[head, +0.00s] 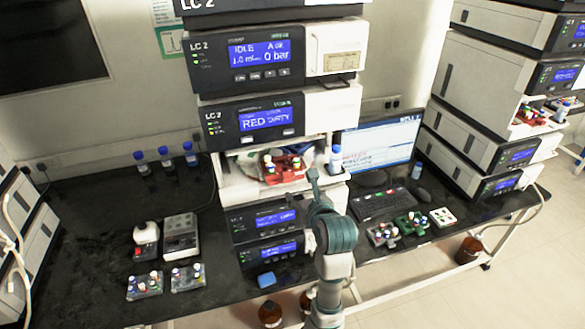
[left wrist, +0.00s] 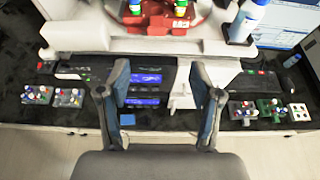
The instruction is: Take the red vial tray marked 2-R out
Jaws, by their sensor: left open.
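A red vial tray (head: 271,178) with several coloured-cap vials sits in the open bay of the middle LC 2 stack, below the panel reading "RED DIRTY". A 2-R mark cannot be read on it. The tray also shows at the top of the left wrist view (left wrist: 177,31), cut off by the frame edge. My left gripper (head: 314,177) is just in front of the bay, right of the tray in the head view. In the left wrist view its two fingers (left wrist: 162,80) are wide apart with nothing between them, and the tray lies beyond them. My right gripper is not in view.
A blue-capped bottle (head: 335,160) stands at the bay's right edge. Another stack at right holds a red tray (head: 528,117). Grey trays (head: 146,286) lie on the bench at left. A green tray (head: 412,224) and a keyboard (head: 380,203) are at right.

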